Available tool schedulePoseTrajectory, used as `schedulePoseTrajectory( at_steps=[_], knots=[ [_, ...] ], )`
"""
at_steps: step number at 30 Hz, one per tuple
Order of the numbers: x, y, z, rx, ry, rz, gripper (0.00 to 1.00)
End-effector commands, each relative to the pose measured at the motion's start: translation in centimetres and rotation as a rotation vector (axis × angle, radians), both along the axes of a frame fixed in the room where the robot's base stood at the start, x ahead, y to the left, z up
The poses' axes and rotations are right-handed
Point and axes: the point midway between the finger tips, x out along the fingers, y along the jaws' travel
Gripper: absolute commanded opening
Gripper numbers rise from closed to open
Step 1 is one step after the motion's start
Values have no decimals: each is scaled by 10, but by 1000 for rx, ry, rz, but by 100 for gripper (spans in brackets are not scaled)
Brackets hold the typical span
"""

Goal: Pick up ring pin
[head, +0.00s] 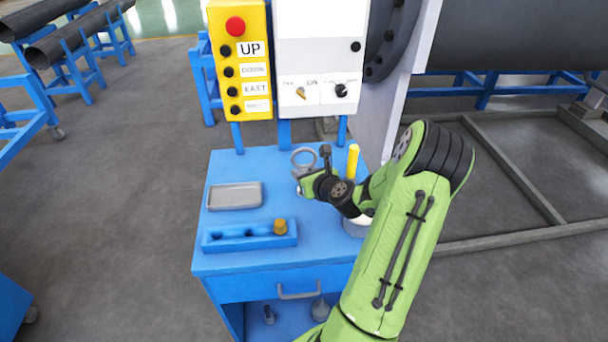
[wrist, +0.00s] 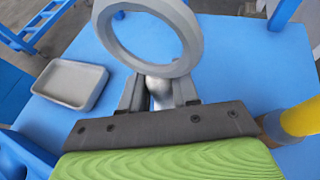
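The ring pin is a grey ring on a short shank. It shows in the wrist view (wrist: 192,40) at the top centre and in the head view (head: 293,159) above the blue table, next to my gripper. My gripper (head: 302,176) is low over the back of the table. In the wrist view, its two dark fingers (wrist: 160,96) lie on either side of the shank, close against it, with the ring beyond the fingertips. The lower end of the shank is hidden, so I cannot tell whether it touches the table.
The blue table (head: 230,170) holds a grey tray (head: 235,196) at left and a blue block (head: 225,238) with an orange-brown piece (head: 280,227) in front. A yellow cylinder (head: 352,161) stands right of my gripper. A yellow button panel (head: 240,60) and white control box (head: 320,50) rise behind.

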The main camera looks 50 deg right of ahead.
Motion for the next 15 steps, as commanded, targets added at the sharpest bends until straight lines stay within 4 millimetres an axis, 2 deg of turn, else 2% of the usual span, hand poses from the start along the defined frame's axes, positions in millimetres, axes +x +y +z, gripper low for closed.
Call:
schedulePoseTrajectory(
  at_steps=[1,5,12,15],
  knots=[
    [0,0,0,0,0,0,20],
    [0,0,0,0,0,0,0],
    [0,0,2,-1,-1,0,0],
    [0,0,14,-3,-1,1,0]
  ],
)
